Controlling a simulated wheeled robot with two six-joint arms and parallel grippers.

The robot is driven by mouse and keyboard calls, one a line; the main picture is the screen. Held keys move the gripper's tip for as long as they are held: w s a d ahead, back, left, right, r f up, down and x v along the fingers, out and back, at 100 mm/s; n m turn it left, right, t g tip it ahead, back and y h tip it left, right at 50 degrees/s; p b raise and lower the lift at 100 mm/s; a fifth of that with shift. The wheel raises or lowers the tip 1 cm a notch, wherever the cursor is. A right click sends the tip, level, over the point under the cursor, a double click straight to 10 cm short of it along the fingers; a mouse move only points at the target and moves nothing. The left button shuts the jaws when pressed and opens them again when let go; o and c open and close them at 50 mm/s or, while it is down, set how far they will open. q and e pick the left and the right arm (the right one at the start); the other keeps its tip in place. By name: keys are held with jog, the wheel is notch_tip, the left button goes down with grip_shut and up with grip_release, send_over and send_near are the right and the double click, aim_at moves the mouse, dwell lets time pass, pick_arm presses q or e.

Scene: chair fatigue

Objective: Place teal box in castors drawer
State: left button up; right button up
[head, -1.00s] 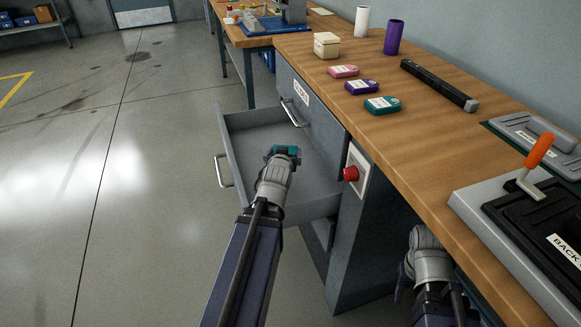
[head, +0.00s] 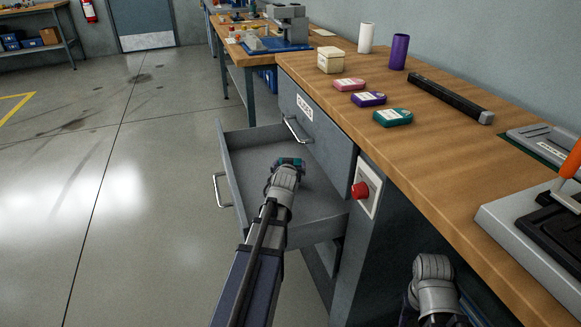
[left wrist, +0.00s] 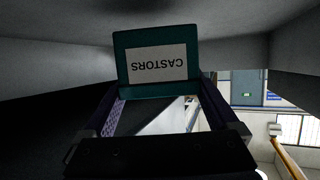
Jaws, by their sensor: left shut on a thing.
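The teal box (left wrist: 156,88), with a white label reading CASTORS upside down, is between the fingers of my left gripper (left wrist: 160,98) in the left wrist view. In the head view my left gripper (head: 289,166) is shut on the teal box (head: 291,160), over the inside of the open grey drawer (head: 320,203). Grey walls surround the box in the wrist view. I cannot tell whether it touches the drawer floor. My right gripper (head: 433,268) is low beside the bench front; its fingers are not clearly seen.
The wooden worktop (head: 430,150) holds pink (head: 349,85), purple (head: 369,99) and teal (head: 393,118) flat pieces, plus a black bar (head: 450,97). A red button (head: 361,190) sits right of the drawer. The drawer's handle (head: 219,190) faces clear floor at left.

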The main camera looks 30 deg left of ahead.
pick_arm(q)
jog(key=w+f+b, duration=0.1)
jog(key=w+a+f+b, duration=0.1)
jog(key=w+f+b, duration=0.1)
jog(key=shift+w+a, duration=0.2)
jog(key=shift+a, duration=0.2)
jog(key=shift+w, duration=0.1)
jog(key=shift+r, duration=0.1)
jog(key=shift+f, duration=0.2)
jog(key=o, duration=1.1)
jog(key=shift+o, duration=0.2)
jog(key=shift+r, duration=0.2)
jog(key=shift+s+r+p, duration=0.15)
jog(key=shift+s+p, duration=0.05)
jog(key=shift+p, duration=0.1)
jog(key=p+v, duration=0.4)
jog(key=v, duration=0.7)
jog(key=shift+s+d, duration=0.25)
jog(key=shift+s, duration=0.05)
